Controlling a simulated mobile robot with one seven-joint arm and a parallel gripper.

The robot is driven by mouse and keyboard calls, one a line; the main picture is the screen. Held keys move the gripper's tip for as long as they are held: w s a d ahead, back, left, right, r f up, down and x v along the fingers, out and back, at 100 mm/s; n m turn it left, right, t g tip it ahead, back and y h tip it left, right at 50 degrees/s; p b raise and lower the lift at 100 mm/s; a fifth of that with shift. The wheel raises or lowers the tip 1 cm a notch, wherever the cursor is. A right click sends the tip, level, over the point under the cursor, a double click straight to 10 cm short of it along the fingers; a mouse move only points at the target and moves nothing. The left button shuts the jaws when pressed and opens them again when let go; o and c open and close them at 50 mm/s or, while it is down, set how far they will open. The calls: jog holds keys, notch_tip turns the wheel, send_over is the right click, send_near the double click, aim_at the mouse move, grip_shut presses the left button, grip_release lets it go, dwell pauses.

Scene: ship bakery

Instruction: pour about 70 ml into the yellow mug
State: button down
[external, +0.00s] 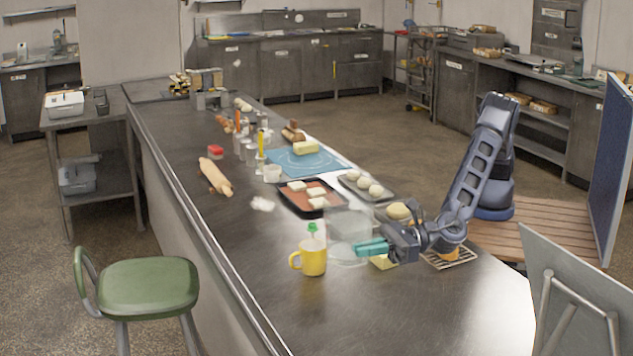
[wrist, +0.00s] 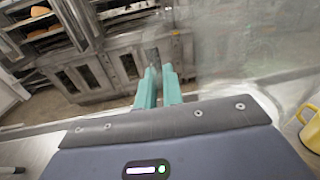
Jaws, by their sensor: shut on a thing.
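The yellow mug (external: 313,258) stands upright on the steel counter, its handle to the left; its inside is hidden. It also shows at the right edge of the wrist view (wrist: 311,130). My gripper (external: 358,247) is just right of the mug, with its teal fingers pointing left. Its fingers (wrist: 158,84) are close together on a narrow part of a clear vessel (external: 350,224). This see-through vessel is beside and behind the mug, apart from it as far as I can tell. Its exact tilt and any liquid inside cannot be made out.
A green-capped bottle (external: 312,232) stands right behind the mug. A dark tray with pale blocks (external: 285,200), a rolling pin (external: 215,177) and a blue mat (external: 325,164) lie farther back. A slatted rack (external: 465,258) is to the right. The front counter is clear.

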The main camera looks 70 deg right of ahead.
jog(key=w+f+m+t+h, duration=0.1)
jog(key=w+f+h, duration=0.1)
jog(key=w+f, duration=0.2)
jog(key=w+f+m+t+h, duration=0.1)
jog(key=w+f+m+h, duration=0.1)
jog(key=w+f, duration=0.2)
jog(key=w+f+m+t+h, duration=0.1)
jog(key=w+f+h, duration=0.1)
jog(key=w+f, duration=0.3)
jog(key=shift+d+f, duration=0.15)
jog(key=shift+f, duration=0.6)
jog(key=shift+w+f+m+h, duration=0.15)
jog(key=shift+f+m+h, duration=0.15)
jog(key=shift+f+h, duration=0.15)
jog(key=w+d+r+m, duration=0.3)
jog(key=d+r+m, duration=0.6)
jog(key=r+m, duration=0.3)
jog(key=shift+d+r+m+y+p, duration=0.3)
jog(key=shift+r+m+y, duration=0.1)
jog(key=shift+r, duration=0.75)
jog(key=shift+w+d+r, duration=0.15)
jog(key=shift+d+r, duration=0.05)
